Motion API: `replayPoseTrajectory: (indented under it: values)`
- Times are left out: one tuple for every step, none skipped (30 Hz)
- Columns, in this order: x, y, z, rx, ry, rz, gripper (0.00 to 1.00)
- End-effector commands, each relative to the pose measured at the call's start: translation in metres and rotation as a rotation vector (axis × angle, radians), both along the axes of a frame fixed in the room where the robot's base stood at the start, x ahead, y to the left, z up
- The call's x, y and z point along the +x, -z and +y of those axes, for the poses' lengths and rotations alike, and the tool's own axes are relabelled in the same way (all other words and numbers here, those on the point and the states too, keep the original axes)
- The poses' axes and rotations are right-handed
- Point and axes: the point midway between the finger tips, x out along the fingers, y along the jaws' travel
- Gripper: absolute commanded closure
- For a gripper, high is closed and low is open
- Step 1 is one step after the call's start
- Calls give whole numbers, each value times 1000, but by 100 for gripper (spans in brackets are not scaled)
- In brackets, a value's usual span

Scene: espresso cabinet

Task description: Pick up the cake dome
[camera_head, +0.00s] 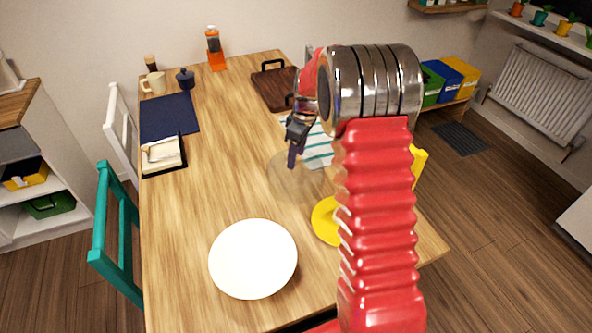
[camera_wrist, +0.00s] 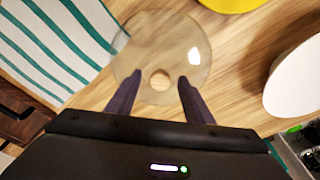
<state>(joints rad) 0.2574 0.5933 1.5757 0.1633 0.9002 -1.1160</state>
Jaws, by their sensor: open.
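The cake dome (camera_head: 284,182) is clear and see-through, standing on the wooden table near the striped cloth. In the wrist view the dome (camera_wrist: 160,32) shows from above as a round, glassy disc with a bright glint, and a small tan round spot, apparently its knob (camera_wrist: 160,80), lies near its lower edge. My gripper (camera_head: 292,163) is over the dome, pointing down. In the wrist view my gripper (camera_wrist: 160,79) is open, with one dark finger on each side of the knob in the picture. I cannot tell whether the fingers are level with the knob or still above it.
A yellow plate (camera_head: 325,225) and a white plate (camera_head: 252,258) lie close to the dome. A teal-striped cloth (camera_wrist: 50,40) lies beside it. A dark wooden tray (camera_head: 272,90) and a blue mat (camera_head: 168,118) are farther back. The table's left middle is clear.

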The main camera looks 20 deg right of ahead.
Motion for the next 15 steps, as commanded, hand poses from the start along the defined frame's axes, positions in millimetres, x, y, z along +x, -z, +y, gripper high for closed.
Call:
replayPoseTrajectory:
  values:
    - [0,1,0,0,0,0,53]
    - [0,1,0,0,0,0,53]
    - [0,1,0,0,0,0,53]
    - [0,1,0,0,-1,0,53]
    - [0,1,0,0,-1,0,53]
    - [0,1,0,0,-1,0,53]
    - [0,1,0,0,-1,0,53]
    - [0,1,0,0,-1,0,53]
    - [0,1,0,0,-1,0,53]
    - [0,1,1,0,-1,0,53]
    - [0,1,1,0,-1,0,53]
    - [0,1,1,0,-1,0,53]
    - [0,1,1,0,-1,0,53]
    - [0,1,1,0,-1,0,53]
    - [0,1,1,0,-1,0,53]
